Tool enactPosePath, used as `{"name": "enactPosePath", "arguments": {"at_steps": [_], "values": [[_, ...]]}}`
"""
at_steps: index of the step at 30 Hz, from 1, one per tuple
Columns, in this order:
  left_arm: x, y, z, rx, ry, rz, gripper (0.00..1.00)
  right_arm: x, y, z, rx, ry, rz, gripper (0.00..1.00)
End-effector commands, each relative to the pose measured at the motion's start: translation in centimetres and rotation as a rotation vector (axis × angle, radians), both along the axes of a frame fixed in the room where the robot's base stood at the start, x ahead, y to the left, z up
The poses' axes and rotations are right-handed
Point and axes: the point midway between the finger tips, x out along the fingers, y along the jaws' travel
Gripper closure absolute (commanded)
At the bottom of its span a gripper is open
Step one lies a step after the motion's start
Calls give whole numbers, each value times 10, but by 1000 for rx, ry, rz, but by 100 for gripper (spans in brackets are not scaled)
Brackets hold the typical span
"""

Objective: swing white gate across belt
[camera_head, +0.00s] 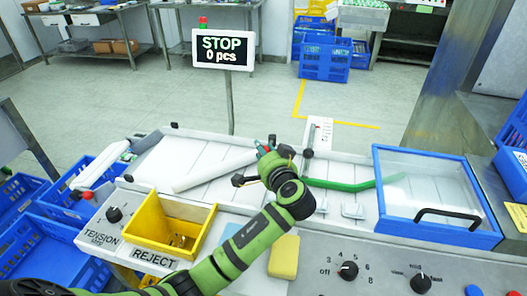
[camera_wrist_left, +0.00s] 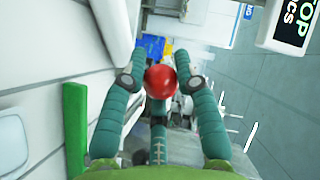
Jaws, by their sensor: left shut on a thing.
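The white gate (camera_head: 215,171) is a long pale bar lying diagonally over the white belt bed in the head view. Its right end is beside my left gripper (camera_head: 268,152). In the left wrist view, my left gripper (camera_wrist_left: 161,82) is shut on a red ball knob (camera_wrist_left: 160,81), one finger on each side. A white bar end (camera_wrist_left: 113,30) shows close by at the upper left there. The join between knob and gate is hidden. A green bar (camera_head: 340,186) lies further right across the bed. My right gripper is in neither view.
A yellow reject bin (camera_head: 160,238) stands at front left. A clear-lidded blue frame (camera_head: 437,237) covers the right side. A yellow sponge (camera_head: 284,257) lies near my arm. A screen (camera_head: 223,53) reading "STOP 0 pcs" stands behind. Blue crates (camera_head: 30,240) stand at left.

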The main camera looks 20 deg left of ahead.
Motion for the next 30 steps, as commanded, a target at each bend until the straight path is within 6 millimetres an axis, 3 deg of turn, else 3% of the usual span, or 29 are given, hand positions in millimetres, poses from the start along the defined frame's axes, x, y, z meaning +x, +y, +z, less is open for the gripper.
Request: {"name": "enactPosePath", "arguments": {"at_steps": [1, 2, 15, 30], "values": [[1, -1, 1, -6, -5, -3, 58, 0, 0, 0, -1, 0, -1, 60], [1, -1, 1, -6, -5, -3, 46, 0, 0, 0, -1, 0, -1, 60], [-5, -6, 1, -3, -1, -5, 46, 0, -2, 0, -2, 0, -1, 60], [-73, -68, 22, -7, -2, -5, 46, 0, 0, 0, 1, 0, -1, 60]]}}
